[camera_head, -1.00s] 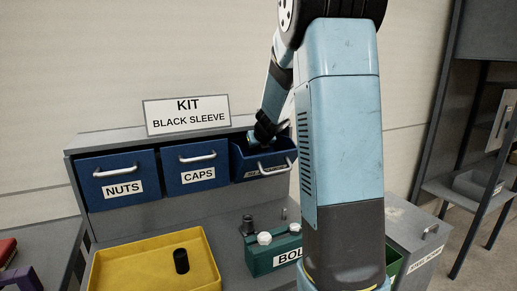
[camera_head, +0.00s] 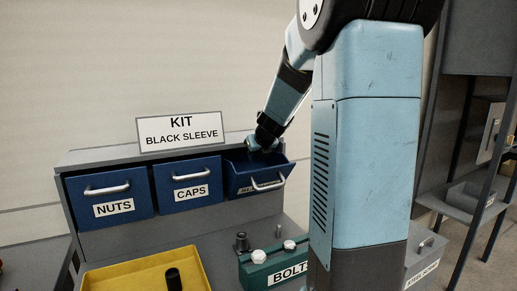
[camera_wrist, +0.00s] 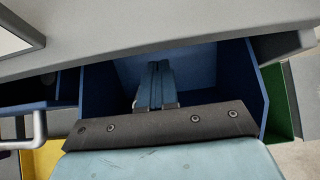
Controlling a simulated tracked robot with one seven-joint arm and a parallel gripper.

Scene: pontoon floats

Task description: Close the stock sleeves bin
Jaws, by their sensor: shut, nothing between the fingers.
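The third blue bin (camera_head: 250,181), right of CAPS, is tilted out of its cabinet with its top open; I take it as the stock sleeves bin, though its label is mostly unreadable. Its silver handle (camera_head: 268,184) is on the front. My gripper (camera_head: 256,147) is at the bin's open top, near its back edge. In the wrist view, my gripper (camera_wrist: 155,88) has its fingers together, with nothing seen between them, over the blue bin's interior (camera_wrist: 205,68). I cannot tell whether the fingers touch the bin.
The NUTS bin (camera_head: 108,190) and CAPS bin (camera_head: 187,183) sit to the left, under a KIT BLACK SLEEVE sign (camera_head: 180,131). A yellow tray (camera_head: 135,275) holding a black cylinder (camera_head: 173,280) and a green BOLT-labelled bin (camera_head: 262,273) stand below. A grey cabinet edge (camera_wrist: 170,35) crosses close above my gripper.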

